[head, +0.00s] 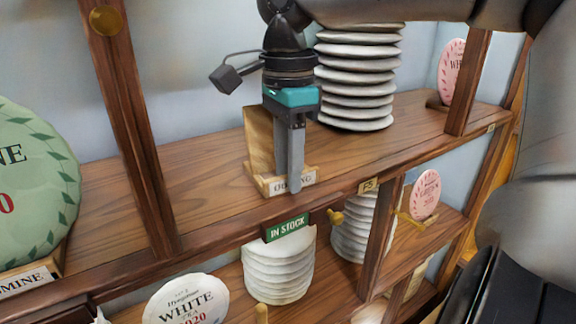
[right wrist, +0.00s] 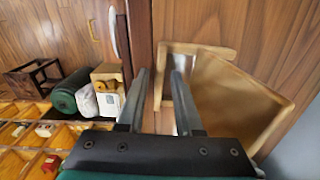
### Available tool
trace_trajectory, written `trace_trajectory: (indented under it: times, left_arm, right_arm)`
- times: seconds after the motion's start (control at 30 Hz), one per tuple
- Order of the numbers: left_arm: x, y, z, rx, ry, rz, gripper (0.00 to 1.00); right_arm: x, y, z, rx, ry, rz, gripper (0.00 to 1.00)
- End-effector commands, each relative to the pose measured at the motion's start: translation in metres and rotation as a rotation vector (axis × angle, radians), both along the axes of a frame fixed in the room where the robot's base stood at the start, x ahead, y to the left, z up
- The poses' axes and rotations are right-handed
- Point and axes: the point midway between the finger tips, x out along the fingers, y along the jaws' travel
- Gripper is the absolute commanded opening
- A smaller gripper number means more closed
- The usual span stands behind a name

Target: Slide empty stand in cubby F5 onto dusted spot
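The empty wooden stand (head: 259,140) is in the upper cubby, with a tall back board and a low front lip bearing an "OOLONG" label (head: 292,180). In the right wrist view the stand (right wrist: 235,100) lies right of centre, and the gripper's two fingers (right wrist: 161,75) are apart, one on each side of the front lip. I cannot tell whether they touch it. No dusted spot can be made out. My left gripper is not in view.
A tall stack of white cakes (head: 355,80) stands right of the stand. A wooden upright (head: 130,130) and a large green cake (head: 35,185) are to the left. Shelf board (head: 205,195) beside the stand is bare. A small tag (head: 369,186) sits on the shelf edge.

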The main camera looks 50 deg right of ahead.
Motion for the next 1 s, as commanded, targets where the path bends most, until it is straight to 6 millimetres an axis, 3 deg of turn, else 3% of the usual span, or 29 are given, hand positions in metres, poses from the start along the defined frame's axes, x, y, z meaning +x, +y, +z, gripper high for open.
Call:
trace_trajectory:
  times: [0.1, 0.4, 0.8, 1.0]
  left_arm:
    - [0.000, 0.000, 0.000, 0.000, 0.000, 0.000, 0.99]
    - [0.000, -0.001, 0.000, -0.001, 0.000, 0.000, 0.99]
    - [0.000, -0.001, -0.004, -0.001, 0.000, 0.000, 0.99]
    - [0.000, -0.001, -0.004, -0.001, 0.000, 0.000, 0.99]
  right_arm:
    - [0.000, 0.000, 0.000, 0.000, 0.000, 0.000, 0.47]
    - [0.000, 0.000, 0.004, -0.002, -0.002, -0.001, 0.47]
    - [0.000, 0.000, 0.064, -0.002, -0.002, -0.002, 0.47]
    - [0.000, 0.000, 0.075, 0.000, 0.000, 0.000, 0.47]
